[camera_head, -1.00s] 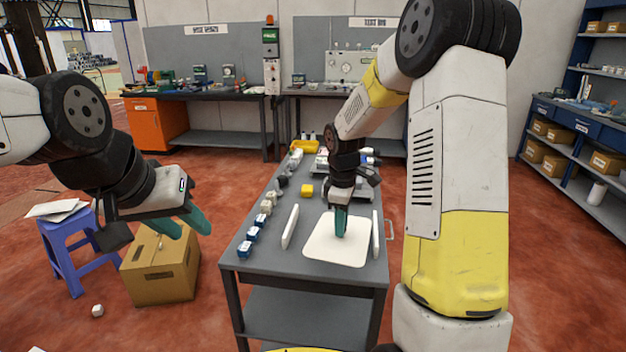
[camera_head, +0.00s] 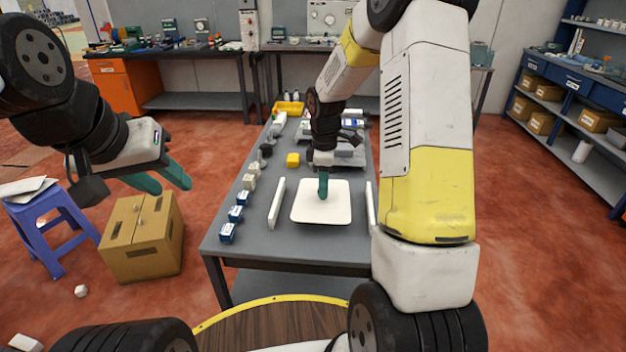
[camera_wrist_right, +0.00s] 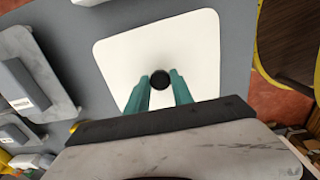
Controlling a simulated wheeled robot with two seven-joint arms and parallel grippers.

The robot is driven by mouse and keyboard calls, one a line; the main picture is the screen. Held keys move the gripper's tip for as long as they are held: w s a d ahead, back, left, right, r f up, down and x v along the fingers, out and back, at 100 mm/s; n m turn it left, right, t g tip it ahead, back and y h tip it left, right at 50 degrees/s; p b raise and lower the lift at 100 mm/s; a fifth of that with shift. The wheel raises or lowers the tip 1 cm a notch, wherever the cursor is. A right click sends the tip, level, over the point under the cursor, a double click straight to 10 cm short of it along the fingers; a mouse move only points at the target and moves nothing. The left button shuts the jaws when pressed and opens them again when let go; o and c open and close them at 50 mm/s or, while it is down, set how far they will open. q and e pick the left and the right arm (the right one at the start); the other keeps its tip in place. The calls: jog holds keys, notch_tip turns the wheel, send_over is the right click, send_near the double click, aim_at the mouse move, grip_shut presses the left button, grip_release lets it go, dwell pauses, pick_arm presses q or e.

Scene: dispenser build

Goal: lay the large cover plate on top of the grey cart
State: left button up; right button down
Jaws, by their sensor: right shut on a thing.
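The large cover plate (camera_head: 336,214) is a white rounded square at the near part of the grey cart (camera_head: 250,236). It looks flat and level over the cart top; I cannot tell whether it touches it. In the right wrist view the plate (camera_wrist_right: 200,50) has a round black knob (camera_wrist_right: 160,79) at its middle. My right gripper (camera_head: 323,190) points down at the plate's middle, its green fingers shut on the knob. My left gripper (camera_head: 164,182) is off to the left, above the cardboard box, with its fingers apart and empty.
Upright white panels stand left (camera_head: 277,203) and right (camera_head: 370,205) of the plate. Several small blue-and-white blocks (camera_head: 236,214) line the cart's left edge. A yellow block (camera_head: 293,160) and grey parts lie further back. A cardboard box (camera_head: 140,240) and blue stool (camera_head: 45,235) stand left.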

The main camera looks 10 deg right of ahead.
jog(key=shift+f, duration=1.4)
jog(key=shift+f, duration=0.1)
jog(key=c, duration=1.1)
grip_release()
notch_tip(320, 180, up, 12)
jog(key=s+r+m+t, duration=0.3)
jog(key=s+r+m, duration=0.4)
jog(key=s+r, duration=0.45)
jog(key=s+a+r+m+t+y, duration=0.1)
jog(key=s+m, duration=0.2)
jog(key=s, duration=0.3)
jog(key=s+a+m+t+y, duration=0.1)
jog(key=s+m+t, duration=0.1)
jog(key=s+m, duration=0.2)
jog(key=shift+s+r, duration=0.35)
jog(key=shift+s, duration=1.1)
